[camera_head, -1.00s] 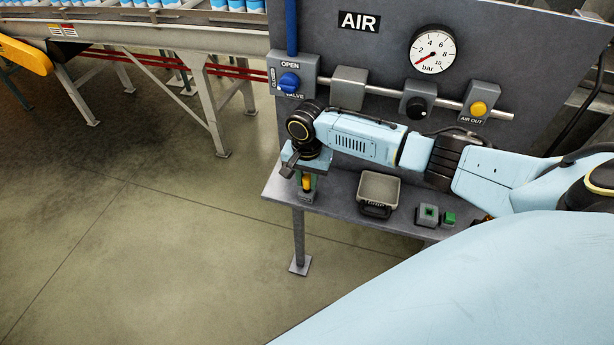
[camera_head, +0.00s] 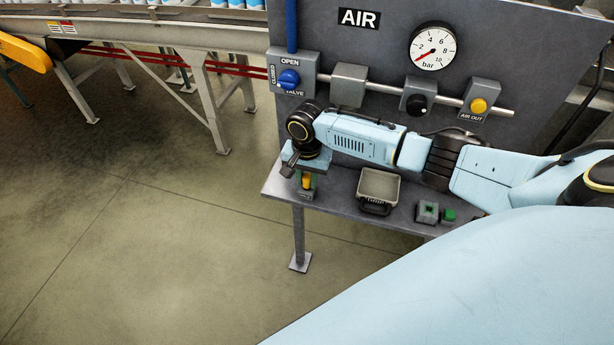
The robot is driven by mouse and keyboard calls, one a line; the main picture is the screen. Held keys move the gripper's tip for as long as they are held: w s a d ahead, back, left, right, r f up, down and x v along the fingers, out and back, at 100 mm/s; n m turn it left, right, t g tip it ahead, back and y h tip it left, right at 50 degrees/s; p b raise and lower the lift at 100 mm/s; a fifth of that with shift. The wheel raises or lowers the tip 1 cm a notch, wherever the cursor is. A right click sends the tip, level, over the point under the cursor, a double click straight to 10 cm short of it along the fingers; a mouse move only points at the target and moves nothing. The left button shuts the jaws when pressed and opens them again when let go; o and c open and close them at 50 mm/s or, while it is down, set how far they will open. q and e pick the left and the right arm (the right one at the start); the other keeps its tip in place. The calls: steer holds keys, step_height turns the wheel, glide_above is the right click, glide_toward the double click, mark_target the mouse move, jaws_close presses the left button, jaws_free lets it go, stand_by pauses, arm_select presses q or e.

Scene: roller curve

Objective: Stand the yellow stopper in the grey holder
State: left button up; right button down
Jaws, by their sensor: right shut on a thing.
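The yellow stopper (camera_head: 306,181) is upright at the left end of the grey shelf, between the fingers of my right gripper (camera_head: 307,179). My right gripper points down and is shut on the stopper. The grey holder (camera_head: 305,193) is a small block on the shelf directly under the stopper. The stopper's lower end meets the holder in the picture; I cannot tell how deep it sits. The wrist hides the stopper's top. My left gripper is not in view.
The shelf (camera_head: 340,197) carries a grey tray (camera_head: 378,187), a green-topped grey block (camera_head: 427,211) and a small green block (camera_head: 449,215). Behind stands the air panel with a gauge (camera_head: 433,47), a blue valve (camera_head: 289,80) and a yellow button (camera_head: 479,105). A conveyor (camera_head: 150,35) is at upper left.

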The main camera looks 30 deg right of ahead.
steer(key=shift+f, duration=0.4)
steer(key=c, duration=1.1)
jaws_free()
steer(key=shift+c, duration=0.2)
step_height(320, 180, up, 14)
steer(key=shift+f, duration=0.25)
